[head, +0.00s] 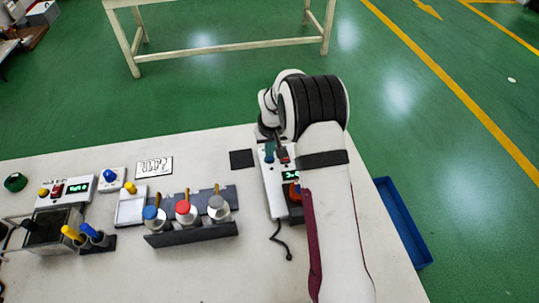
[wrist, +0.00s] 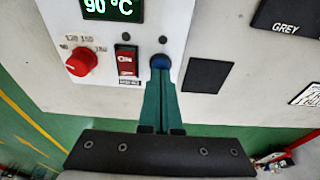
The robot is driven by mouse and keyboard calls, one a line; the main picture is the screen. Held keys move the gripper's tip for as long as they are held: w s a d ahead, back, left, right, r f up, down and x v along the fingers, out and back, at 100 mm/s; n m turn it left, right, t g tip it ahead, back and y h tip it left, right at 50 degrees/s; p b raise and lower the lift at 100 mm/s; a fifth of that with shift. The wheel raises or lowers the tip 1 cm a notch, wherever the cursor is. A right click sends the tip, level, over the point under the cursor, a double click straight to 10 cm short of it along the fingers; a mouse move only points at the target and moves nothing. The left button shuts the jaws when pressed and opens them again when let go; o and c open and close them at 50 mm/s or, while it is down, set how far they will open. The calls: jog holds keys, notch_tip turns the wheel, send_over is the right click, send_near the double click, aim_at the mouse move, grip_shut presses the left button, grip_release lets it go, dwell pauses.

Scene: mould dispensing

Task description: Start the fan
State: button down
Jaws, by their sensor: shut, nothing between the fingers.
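A white control box (head: 275,200) stands near the right end of the table, partly hidden by my arm. In the wrist view the box (wrist: 50,20) has a lit display (wrist: 112,8) reading 90 °C. It also has a red knob (wrist: 80,63), a red rocker switch (wrist: 125,64) and a dark blue round button (wrist: 161,61). My gripper (wrist: 160,70) is shut and empty, its green fingertips at the blue button and covering part of it. I cannot tell whether they touch or press it. No fan can be made out.
A black square (head: 241,159) lies beside the box. A rack (head: 190,235) with blue, red and grey-topped containers stands to the left. Another control box (head: 65,190) is at the far left. A blue tray (head: 403,222) lies beyond the table's right edge.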

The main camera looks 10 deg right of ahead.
jog(key=shift+f, duration=0.2)
notch_tip(320, 180, up, 11)
dwell(0.7)
dwell(0.6)
